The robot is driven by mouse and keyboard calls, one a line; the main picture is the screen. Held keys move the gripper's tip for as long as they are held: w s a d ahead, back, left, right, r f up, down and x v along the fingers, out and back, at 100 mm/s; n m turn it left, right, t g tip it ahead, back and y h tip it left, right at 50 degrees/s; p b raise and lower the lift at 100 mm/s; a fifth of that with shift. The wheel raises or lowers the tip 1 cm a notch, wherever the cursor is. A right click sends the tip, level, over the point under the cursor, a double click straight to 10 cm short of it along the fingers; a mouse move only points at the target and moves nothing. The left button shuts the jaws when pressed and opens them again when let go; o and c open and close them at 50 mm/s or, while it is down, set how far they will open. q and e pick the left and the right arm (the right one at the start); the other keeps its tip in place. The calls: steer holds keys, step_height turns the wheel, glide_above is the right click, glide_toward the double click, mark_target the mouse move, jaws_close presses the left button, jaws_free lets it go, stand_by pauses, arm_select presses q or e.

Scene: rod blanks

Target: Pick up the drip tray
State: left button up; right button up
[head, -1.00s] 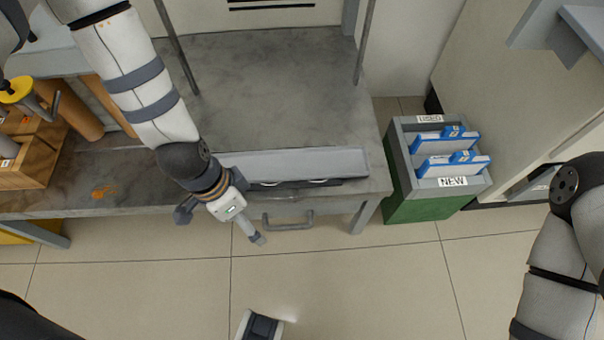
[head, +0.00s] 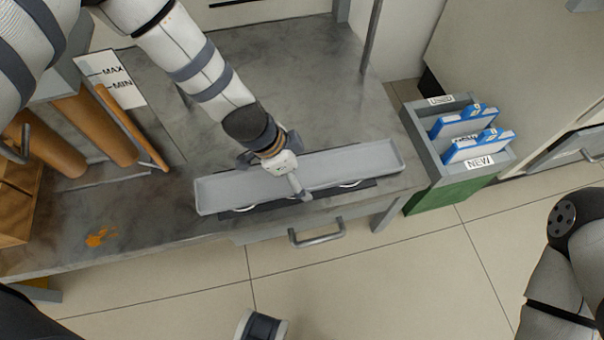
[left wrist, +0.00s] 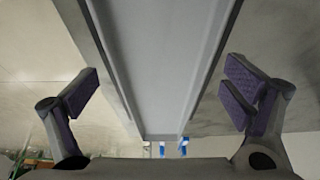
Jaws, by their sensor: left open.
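The drip tray (head: 370,165) is a long, shallow grey trough lying along the front edge of the metal bench in the head view. My left gripper (head: 274,178) is over the tray's middle, with its fingers spread across the tray's width. In the left wrist view the tray (left wrist: 165,60) runs lengthwise between the two open purple-padded fingers (left wrist: 163,92), with a gap on each side. The fingers do not appear to touch it. My right arm shows at the right edge of the head view, but its gripper is out of view.
The grey bench top (head: 290,85) is clear behind the tray. A drawer handle (head: 318,236) sits below its front edge. A green bin (head: 455,190) with blue-and-white items stands to the right. Brown rolls (head: 105,125) and an orange stain (head: 98,237) are on the left.

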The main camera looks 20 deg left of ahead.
arm_select(q)
steer(key=c, duration=1.4)
